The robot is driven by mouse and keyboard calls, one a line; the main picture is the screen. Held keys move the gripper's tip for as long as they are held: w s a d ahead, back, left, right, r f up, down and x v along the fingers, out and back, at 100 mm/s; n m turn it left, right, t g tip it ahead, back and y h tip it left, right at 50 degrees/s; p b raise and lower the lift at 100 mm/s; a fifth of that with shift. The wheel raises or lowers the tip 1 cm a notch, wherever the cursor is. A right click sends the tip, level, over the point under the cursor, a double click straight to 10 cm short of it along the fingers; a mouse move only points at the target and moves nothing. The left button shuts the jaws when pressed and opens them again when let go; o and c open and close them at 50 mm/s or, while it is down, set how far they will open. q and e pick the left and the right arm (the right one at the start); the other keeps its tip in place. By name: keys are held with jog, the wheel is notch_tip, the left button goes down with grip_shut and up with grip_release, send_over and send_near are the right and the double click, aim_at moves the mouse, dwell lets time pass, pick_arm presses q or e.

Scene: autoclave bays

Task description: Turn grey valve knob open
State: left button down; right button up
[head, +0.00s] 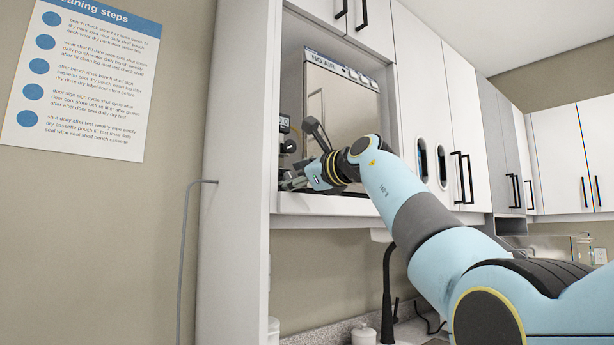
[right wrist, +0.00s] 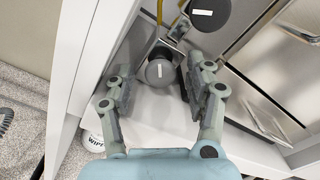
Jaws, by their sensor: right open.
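In the right wrist view, a round grey valve knob (right wrist: 160,73) with a small white label sits between the fingertips of my right gripper (right wrist: 158,76). The jaws are open, with a finger on each side of the knob and visible gaps to it. A second, darker round knob (right wrist: 209,13) with a white label is further up. In the head view, my right gripper (head: 293,182) reaches into the cabinet bay at the left of the autoclave (head: 343,110); the grey knob cannot be made out there. My left gripper is not in view.
The bay's white side wall (head: 239,150) stands close to the left of my right gripper. A small display (head: 284,121) sits above it. In the wrist view, a wipes tub (right wrist: 93,141) is below on the left, and a metal door panel (right wrist: 262,85) is on the right.

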jog(key=v, duration=1.1)
jog(key=shift+s+d, duration=0.15)
jog(key=shift+s, duration=0.05)
